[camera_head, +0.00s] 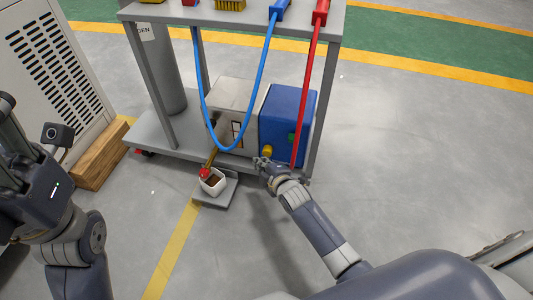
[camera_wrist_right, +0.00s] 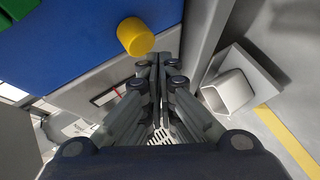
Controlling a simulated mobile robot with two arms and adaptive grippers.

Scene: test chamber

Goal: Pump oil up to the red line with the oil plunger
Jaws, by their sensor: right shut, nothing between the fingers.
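A yellow knob (camera_head: 267,151), which looks like the plunger, sticks out low on the front of the blue box (camera_head: 287,113). The knob also shows in the right wrist view (camera_wrist_right: 135,37). My right gripper (camera_head: 261,163) is shut and empty, just below the knob in the head view; its fingertips (camera_wrist_right: 159,62) are beside the knob and look apart from it. A small framed window (camera_head: 237,134) is on the grey metal box; a red mark shows near it in the wrist view, but no level is readable. My left gripper (camera_head: 8,145) is partly cut off at the left edge.
The boxes stand on the lower shelf of a grey cart (camera_head: 152,133). Blue (camera_head: 235,140) and red (camera_head: 307,85) hoses hang from above.

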